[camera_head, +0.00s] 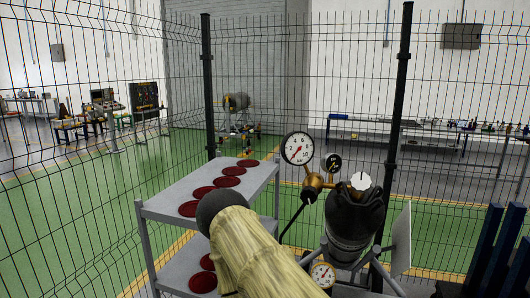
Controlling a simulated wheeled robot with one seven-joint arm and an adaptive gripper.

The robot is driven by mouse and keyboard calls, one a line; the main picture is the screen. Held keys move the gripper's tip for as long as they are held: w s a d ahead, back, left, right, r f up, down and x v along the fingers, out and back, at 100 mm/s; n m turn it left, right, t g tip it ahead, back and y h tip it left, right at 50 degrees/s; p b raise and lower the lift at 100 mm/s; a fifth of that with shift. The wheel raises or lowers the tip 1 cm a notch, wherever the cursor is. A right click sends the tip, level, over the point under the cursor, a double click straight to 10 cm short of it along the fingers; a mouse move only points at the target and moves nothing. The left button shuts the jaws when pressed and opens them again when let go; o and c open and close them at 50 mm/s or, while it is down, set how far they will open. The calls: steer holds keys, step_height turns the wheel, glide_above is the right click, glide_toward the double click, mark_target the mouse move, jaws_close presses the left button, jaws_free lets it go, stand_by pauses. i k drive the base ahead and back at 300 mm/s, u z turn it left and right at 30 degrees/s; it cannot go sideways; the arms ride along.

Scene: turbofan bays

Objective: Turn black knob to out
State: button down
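A small round black knob or dial (334,162) with pale markings stands on the brass fitting (313,186), right of a large white pressure gauge (298,148) with a red needle. I cannot read its markings or tell its setting. The fitting sits left of a dark cylinder-like vessel (351,222) with a white knob (361,181) on top. A thin black rod slants down from the fitting. A second, smaller gauge (323,274) is lower, near the bottom edge. No gripper fingers show in this view.
A pale yellow cylinder (255,250) with a dark rounded end rises from the bottom, covering part of the grey shelf rack (163,212) with dark red discs. I cannot tell whether it is mine. A black wire fence (208,90) stands behind. A light panel (401,240) stands right of the vessel.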

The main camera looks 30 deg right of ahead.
mark_target(309, 194)
steer(key=z, duration=1.55)
steer(key=i, duration=0.2)
steer(key=u, duration=0.35)
